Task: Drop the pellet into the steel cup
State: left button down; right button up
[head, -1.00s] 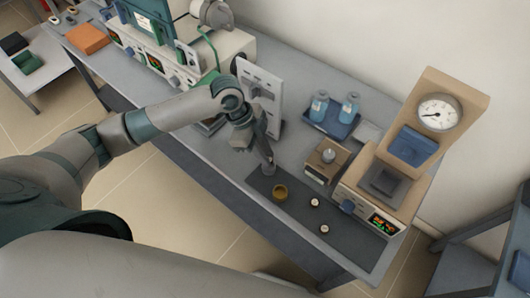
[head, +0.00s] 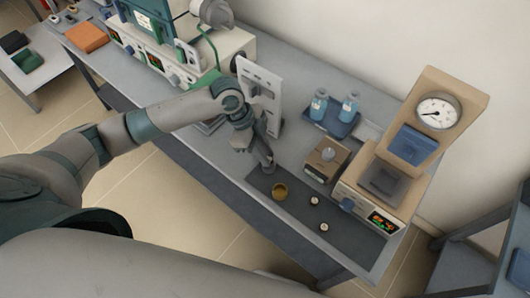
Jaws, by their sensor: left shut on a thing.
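My left gripper (head: 265,162) reaches down at the back left end of the dark mat (head: 295,208). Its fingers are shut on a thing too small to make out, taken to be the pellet. A small grey cup-like thing, which looks like the steel cup (head: 269,170), is right at the fingertips and partly hidden by them. I cannot tell whether they touch. A brass-coloured cup (head: 280,191) stands just in front. Two small round pieces with pale tops (head: 315,200) sit farther right on the mat. My right gripper is not in view.
A tan balance with a lit display (head: 383,220) and a dial gauge (head: 437,111) stand at the right. A small tan box (head: 326,158) and a blue tray with bottles (head: 333,122) are behind the mat. A white upright panel (head: 260,85) is close behind my left gripper.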

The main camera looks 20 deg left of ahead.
pick_arm(q)
jog(key=shift+f, duration=0.3)
jog(key=shift+f+p, duration=0.1)
jog(key=shift+p, duration=0.3)
dwell(0.9)
jog(key=c, duration=1.6)
grip_release()
jog(key=shift+o, duration=0.3)
jog(key=b+v, duration=0.3)
jog(key=v, duration=1.4)
jog(key=shift+a, duration=0.15)
